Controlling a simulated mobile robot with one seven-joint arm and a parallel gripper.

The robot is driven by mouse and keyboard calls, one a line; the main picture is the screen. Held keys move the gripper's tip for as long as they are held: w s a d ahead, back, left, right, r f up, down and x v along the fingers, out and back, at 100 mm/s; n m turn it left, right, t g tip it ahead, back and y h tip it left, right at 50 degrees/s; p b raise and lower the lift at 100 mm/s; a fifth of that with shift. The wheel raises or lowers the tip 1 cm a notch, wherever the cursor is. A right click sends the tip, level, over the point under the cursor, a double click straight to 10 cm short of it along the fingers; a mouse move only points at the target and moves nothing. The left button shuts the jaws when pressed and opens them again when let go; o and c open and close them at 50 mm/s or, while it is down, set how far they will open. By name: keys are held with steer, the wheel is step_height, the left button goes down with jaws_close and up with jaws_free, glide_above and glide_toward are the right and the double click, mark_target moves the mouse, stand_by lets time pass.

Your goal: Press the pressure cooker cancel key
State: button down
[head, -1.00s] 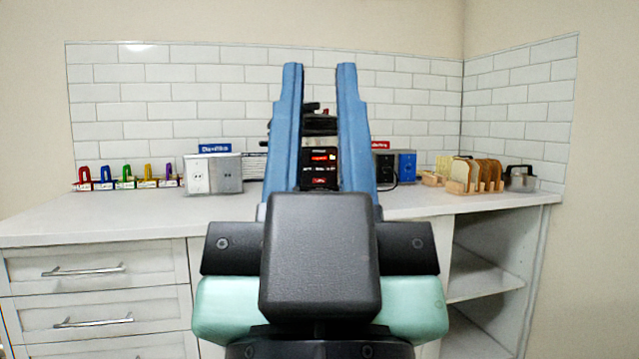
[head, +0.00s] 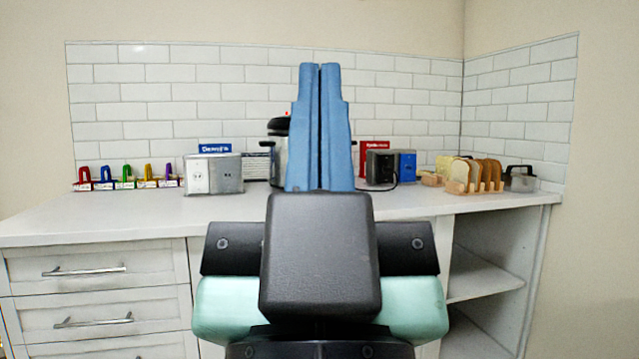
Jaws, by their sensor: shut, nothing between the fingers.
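The pressure cooker (head: 279,158) stands at the back of the counter in the middle of the head view. The fingers hide the cooker's front panel and the cancel key. I cannot tell how far the fingertips are from the cooker.
A grey outlet box (head: 213,174) stands left of the cooker. Several coloured clips (head: 125,177) stand farther left. The front of the white counter (head: 120,210) is clear.

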steer(key=shift+r, duration=0.1)
stand_by(0.7)
step_height(320, 180, up, 36)
steer(key=p, duration=3.6)
